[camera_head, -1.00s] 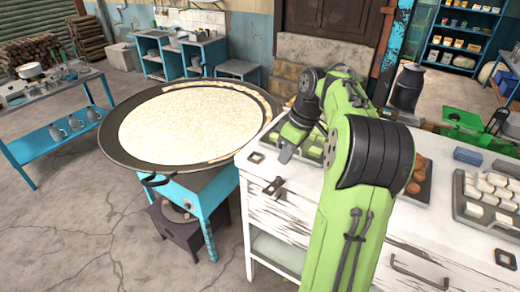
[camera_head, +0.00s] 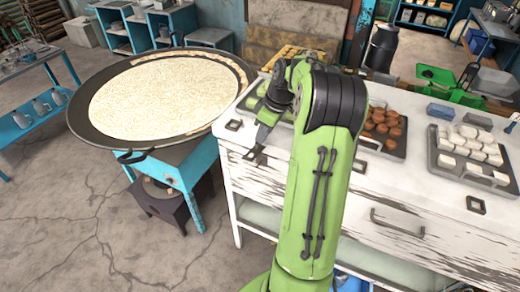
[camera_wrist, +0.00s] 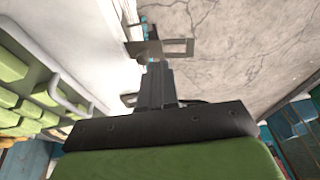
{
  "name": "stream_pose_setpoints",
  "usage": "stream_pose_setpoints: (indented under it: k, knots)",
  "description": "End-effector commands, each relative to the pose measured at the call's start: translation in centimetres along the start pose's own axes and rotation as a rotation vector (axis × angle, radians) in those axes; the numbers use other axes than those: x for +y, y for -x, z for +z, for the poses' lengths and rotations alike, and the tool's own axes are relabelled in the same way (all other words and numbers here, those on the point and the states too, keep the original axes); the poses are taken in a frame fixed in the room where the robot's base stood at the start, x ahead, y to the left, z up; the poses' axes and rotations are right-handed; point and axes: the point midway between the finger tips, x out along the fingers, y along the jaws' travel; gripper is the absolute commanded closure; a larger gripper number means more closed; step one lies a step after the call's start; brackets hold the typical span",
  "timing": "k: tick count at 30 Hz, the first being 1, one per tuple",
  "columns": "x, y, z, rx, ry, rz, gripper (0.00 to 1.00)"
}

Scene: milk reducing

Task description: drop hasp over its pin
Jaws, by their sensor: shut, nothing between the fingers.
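The hasp (camera_head: 254,157) is a small dark metal piece at the front top edge of the white cabinet. In the wrist view the hasp (camera_wrist: 177,47) shows as a flat plate with a rectangular slot, sticking out past the edge over the floor. My gripper (camera_head: 262,138) points down at this edge, just above the hasp. In the wrist view my gripper (camera_wrist: 155,68) is shut and empty, its tips close to the plate. I cannot tell whether they touch it. I cannot make out the pin.
The white cabinet (camera_head: 300,195) carries a tray of brown pieces (camera_head: 385,125) and a tray of white blocks (camera_head: 465,150). A drawer handle (camera_head: 397,222) is on its front. A wide pan of white milk (camera_head: 165,95) stands left on a blue stand. Open floor lies in front.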

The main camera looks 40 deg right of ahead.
Motion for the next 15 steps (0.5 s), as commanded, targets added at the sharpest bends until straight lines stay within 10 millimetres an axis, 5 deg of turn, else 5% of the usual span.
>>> stream_pose_setpoints:
  k: [6,15]
  knots:
    - [-0.6,-3.7,0.9,-0.002,-0.001,-0.002,1.00]
    - [-0.7,-4.6,1.1,0.000,0.000,0.001,1.00]
